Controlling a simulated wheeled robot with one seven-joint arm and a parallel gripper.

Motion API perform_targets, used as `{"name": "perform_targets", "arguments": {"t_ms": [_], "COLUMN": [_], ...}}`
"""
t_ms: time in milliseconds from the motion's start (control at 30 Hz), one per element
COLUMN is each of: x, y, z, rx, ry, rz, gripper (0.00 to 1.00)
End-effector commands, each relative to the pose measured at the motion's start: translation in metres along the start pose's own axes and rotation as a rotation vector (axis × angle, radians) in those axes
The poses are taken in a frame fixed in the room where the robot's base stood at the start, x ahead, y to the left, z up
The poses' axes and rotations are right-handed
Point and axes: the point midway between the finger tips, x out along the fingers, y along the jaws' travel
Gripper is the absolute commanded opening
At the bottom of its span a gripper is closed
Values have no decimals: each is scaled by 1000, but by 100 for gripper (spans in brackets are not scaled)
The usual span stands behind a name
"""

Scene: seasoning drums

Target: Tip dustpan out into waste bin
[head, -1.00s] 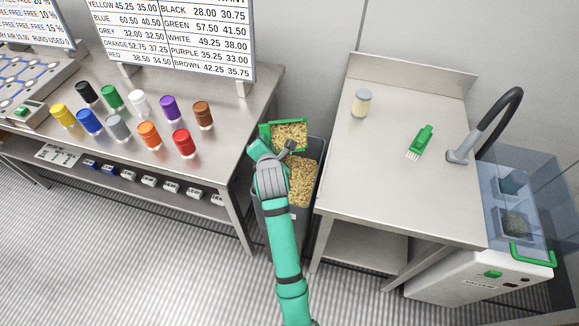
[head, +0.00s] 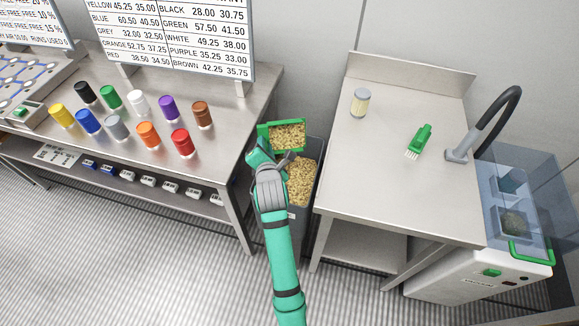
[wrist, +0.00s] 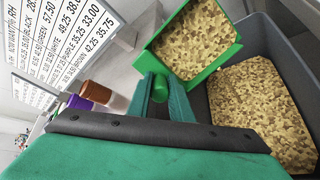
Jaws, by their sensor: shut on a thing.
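The green dustpan (head: 287,136) is full of tan crumbs and is held over the back of the waste bin. In the wrist view the dustpan (wrist: 150,52) shows at the top, its crumbs still in the pan. My gripper (wrist: 164,90) is shut on its green handle. The grey waste bin (head: 311,184) stands on the floor between the two tables and holds similar crumbs. In the wrist view its rim (wrist: 290,48) is to the right of and below the dustpan. My arm hides part of the bin.
The left table (head: 225,148) carries several coloured-lid drums and a price board (head: 170,40). The right table (head: 385,185) carries a pale jar (head: 360,102) and a green brush (head: 419,141). A clear-topped vacuum unit (head: 490,275) stands at the right.

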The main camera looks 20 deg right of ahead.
Motion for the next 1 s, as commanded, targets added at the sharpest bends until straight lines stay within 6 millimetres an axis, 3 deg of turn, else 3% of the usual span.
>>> {"name": "perform_targets", "arguments": {"t_ms": [733,1000], "x": [-7,-10], "y": [3,-3], "z": [-11,-5], "rx": [-4,0], "ry": [-39,-65], "rz": [74,93], "gripper": [0,0]}}
